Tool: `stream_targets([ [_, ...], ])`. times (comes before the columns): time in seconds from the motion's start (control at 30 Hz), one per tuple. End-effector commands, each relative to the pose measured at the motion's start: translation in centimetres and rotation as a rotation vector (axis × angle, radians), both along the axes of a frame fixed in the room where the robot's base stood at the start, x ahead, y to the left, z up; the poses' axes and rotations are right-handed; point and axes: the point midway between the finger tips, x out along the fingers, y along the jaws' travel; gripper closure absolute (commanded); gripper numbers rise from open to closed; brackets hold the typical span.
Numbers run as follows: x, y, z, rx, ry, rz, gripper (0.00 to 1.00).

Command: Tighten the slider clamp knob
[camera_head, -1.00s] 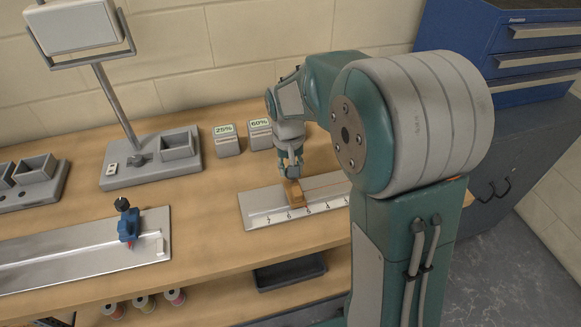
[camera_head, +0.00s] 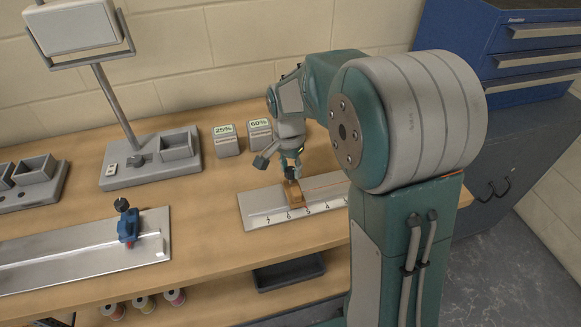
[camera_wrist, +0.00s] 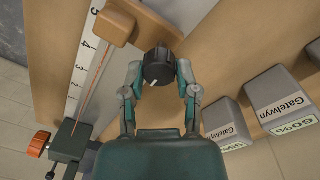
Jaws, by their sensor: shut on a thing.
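The slider (camera_head: 295,192) is an orange-brown block on the scale plate near marks 5 and 6. It also shows in the wrist view (camera_wrist: 117,27). The clamp knob (camera_wrist: 158,68) is black and ridged, with a white mark on its face. My gripper (camera_head: 290,176) points down over the slider. In the wrist view my gripper (camera_wrist: 160,74) has a finger on each side of the knob and is shut on it. The knob is mostly hidden in the head view.
A numbered scale plate (camera_head: 262,204) lies under the slider, with a thin red line along it. Grey blocks marked 25% (camera_head: 226,141) and 60% (camera_head: 260,134) stand behind. A blue clamp (camera_head: 128,226) sits on another plate at left. Bench between the plates is clear.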

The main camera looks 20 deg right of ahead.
Motion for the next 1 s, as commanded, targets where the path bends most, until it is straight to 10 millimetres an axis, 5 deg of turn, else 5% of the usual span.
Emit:
stream_targets([
  [0.67, -0.16, -0.02, -0.28, -0.001, 0.007, -0.064, 1.0],
  [0.7, -0.16, -0.02, -0.28, -0.001, 0.007, -0.064, 0.5],
  [0.77, -0.15, -0.01, -0.26, 0.0, 0.006, -0.064, 0.24],
  [1.0, -0.06, -0.02, -0.12, 0.0, 0.003, -0.063, 0.24],
])
